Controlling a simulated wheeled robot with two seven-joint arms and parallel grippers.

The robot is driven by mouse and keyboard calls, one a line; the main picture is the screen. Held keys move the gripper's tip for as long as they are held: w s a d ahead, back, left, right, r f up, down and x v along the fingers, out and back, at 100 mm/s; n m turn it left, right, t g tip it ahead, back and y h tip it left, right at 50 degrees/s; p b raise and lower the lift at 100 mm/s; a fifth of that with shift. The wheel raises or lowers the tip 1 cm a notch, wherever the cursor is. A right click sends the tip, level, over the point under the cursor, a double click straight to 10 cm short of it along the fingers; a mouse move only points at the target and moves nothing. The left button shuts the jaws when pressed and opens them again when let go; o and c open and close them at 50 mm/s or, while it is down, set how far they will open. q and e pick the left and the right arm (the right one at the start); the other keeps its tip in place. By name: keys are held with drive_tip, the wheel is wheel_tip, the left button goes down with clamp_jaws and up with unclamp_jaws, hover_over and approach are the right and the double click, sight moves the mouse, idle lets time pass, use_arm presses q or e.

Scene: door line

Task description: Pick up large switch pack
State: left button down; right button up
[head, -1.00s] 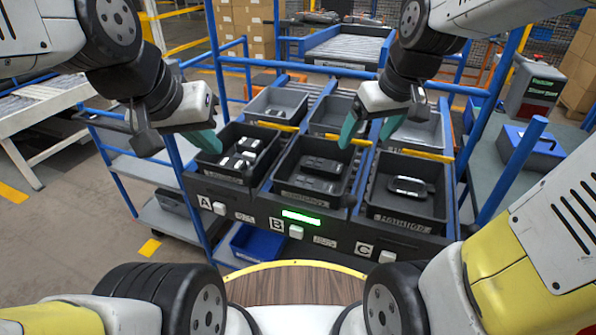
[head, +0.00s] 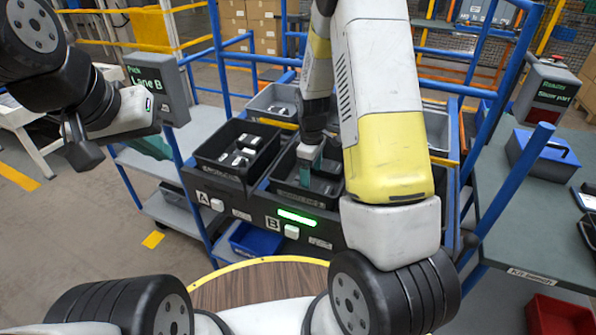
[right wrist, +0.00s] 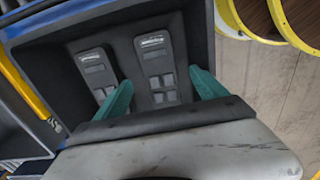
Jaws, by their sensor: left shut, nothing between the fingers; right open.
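Two dark switch packs with grey buttons lie side by side in the lane B bin (right wrist: 60,50): a left pack (right wrist: 95,68) and a right pack (right wrist: 154,52). My right gripper (right wrist: 162,92) is open over them, its teal fingers on either side of the right pack's lower part. I cannot tell whether they touch it. In the head view my right gripper (head: 307,172) reaches down into the bin (head: 277,180), and the packs are mostly hidden. My left gripper (head: 155,147) is shut and empty, left of the lane A bin.
The lane A bin (head: 207,170) holds several smaller packs (head: 238,157). My right arm hides lane C. A lit green display (head: 297,217) sits by letter B. A screen (head: 172,95) reads "Pick Lane B". A bench (head: 500,185) with a blue box (head: 540,158) stands right.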

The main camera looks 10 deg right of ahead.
sight(317, 186)
drive_tip(key=f, duration=0.3)
drive_tip(key=w+f, duration=0.1)
drive_tip(key=f, duration=0.1)
drive_tip(key=shift+a+f, duration=0.2)
drive_tip(key=shift+f, duration=0.15)
drive_tip(key=c, duration=1.6)
